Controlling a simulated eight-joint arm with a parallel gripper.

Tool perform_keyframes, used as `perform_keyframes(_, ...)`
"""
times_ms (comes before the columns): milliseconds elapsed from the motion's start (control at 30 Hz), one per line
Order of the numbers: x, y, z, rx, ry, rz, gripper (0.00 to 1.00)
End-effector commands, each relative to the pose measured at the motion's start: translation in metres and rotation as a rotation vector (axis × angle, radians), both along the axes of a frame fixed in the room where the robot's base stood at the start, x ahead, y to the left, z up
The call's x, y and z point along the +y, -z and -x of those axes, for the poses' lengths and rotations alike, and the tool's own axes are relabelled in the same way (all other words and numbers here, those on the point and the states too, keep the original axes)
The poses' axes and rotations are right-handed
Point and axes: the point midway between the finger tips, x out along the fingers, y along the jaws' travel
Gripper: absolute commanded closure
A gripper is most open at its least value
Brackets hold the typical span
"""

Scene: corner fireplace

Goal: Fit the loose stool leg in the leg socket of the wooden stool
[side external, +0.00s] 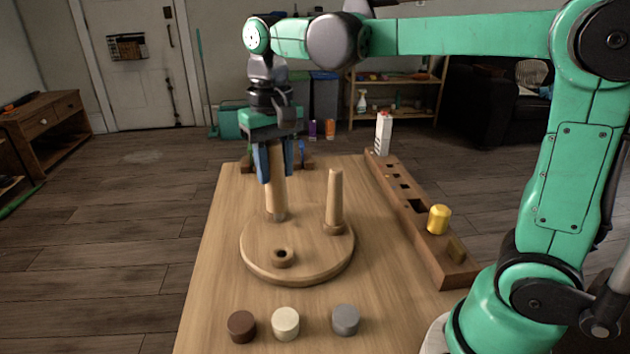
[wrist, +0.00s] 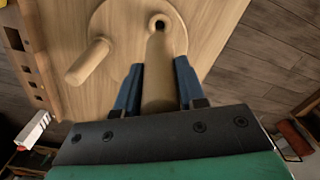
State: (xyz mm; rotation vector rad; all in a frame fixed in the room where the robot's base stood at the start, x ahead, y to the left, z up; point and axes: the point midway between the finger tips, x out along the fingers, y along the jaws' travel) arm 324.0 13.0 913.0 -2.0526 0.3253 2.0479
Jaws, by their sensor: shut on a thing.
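The wooden stool (side external: 310,262) is a round disc lying flat on the table, with an upright leg (side external: 334,200) standing at its right. An empty leg socket (side external: 283,257), a raised ring with a dark hole, is at its front. My gripper (side external: 276,178) is shut on the loose stool leg (side external: 275,202), which hangs nearly upright over the back left of the disc. In the wrist view the leg (wrist: 160,75) runs between the blue fingers, its far end just short of the dark socket hole (wrist: 158,22). I cannot tell whether its lower end touches the disc.
Brown, cream and grey round pieces (side external: 285,323) stand along the table's front. A long wooden block with holes (side external: 415,215) lies on the right, bearing a yellow piece (side external: 438,219) and a white carton (side external: 383,133).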

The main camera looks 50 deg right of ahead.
Motion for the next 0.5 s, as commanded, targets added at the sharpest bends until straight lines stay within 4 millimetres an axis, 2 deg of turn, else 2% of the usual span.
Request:
perform_keyframes(267,0.0,0.002,0.0,0.0,0.0,-0.001,1.0)
perform_keyframes(500,0.0,0.022,0.001,0.0,0.0,-0.001,1.0)
